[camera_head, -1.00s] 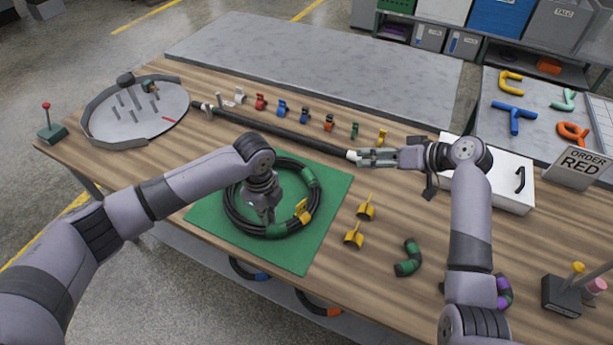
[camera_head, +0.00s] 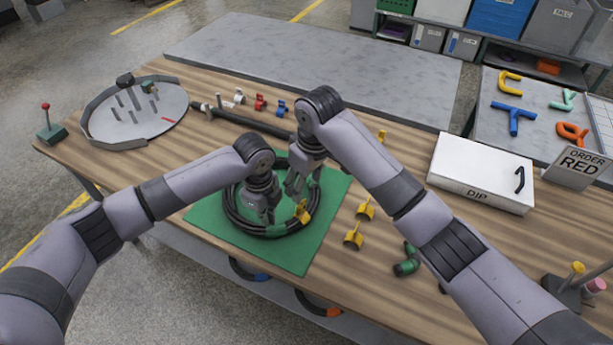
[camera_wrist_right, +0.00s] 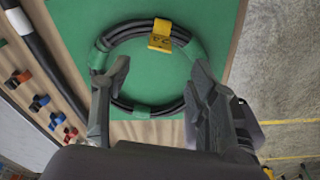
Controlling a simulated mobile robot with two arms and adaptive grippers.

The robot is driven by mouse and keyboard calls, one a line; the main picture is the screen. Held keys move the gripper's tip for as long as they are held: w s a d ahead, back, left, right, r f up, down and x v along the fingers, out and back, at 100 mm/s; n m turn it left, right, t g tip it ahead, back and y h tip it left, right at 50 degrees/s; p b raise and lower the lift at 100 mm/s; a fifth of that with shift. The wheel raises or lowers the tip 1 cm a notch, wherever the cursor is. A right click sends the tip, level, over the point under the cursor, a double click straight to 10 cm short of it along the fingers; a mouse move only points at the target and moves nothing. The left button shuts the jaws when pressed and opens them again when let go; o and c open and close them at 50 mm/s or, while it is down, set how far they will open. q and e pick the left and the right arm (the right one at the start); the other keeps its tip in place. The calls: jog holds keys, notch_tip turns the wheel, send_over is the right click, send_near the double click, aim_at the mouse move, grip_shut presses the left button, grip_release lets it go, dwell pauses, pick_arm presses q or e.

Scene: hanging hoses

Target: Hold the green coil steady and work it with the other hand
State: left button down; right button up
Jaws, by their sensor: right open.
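The green coil is a black hose ring with green bands (camera_head: 236,222), lying on a green mat (camera_head: 298,258). A yellow tag (camera_head: 302,212) is clipped around its near right side. The coil (camera_wrist_right: 122,35) and the yellow tag (camera_wrist_right: 160,36) also show in the right wrist view. My left gripper (camera_head: 262,216) points down at the coil's inner near side; whether its fingers close on the hose is unclear. My right gripper (camera_head: 301,188) is over the coil's right side. In the wrist view its fingers (camera_wrist_right: 158,72) are spread wide, with nothing held between them.
Two loose yellow clips (camera_head: 354,236) and a green-banded black piece (camera_head: 406,266) lie right of the mat. A white box (camera_head: 480,172) stands at right. A black hose (camera_head: 240,120) and small coloured clips (camera_head: 260,102) lie behind. A round tray (camera_head: 110,118) is at left.

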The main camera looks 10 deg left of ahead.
aim_at(302, 203)
jog(key=f, duration=0.7)
jog(key=w+a+f, duration=0.1)
jog(key=f, duration=0.2)
jog(key=shift+a+f, duration=0.1)
jog(key=shift+f, duration=0.15)
grip_shut()
dwell(0.7)
dwell(0.7)
pick_arm(q)
jog(key=shift+f, duration=1.05)
jog(key=shift+s+f, duration=0.15)
dwell(1.1)
pick_arm(e)
jog(key=shift+r, duration=0.2)
pick_arm(q)
jog(key=shift+s+f, duration=0.1)
pick_arm(e)
jog(key=shift+r, duration=2.9)
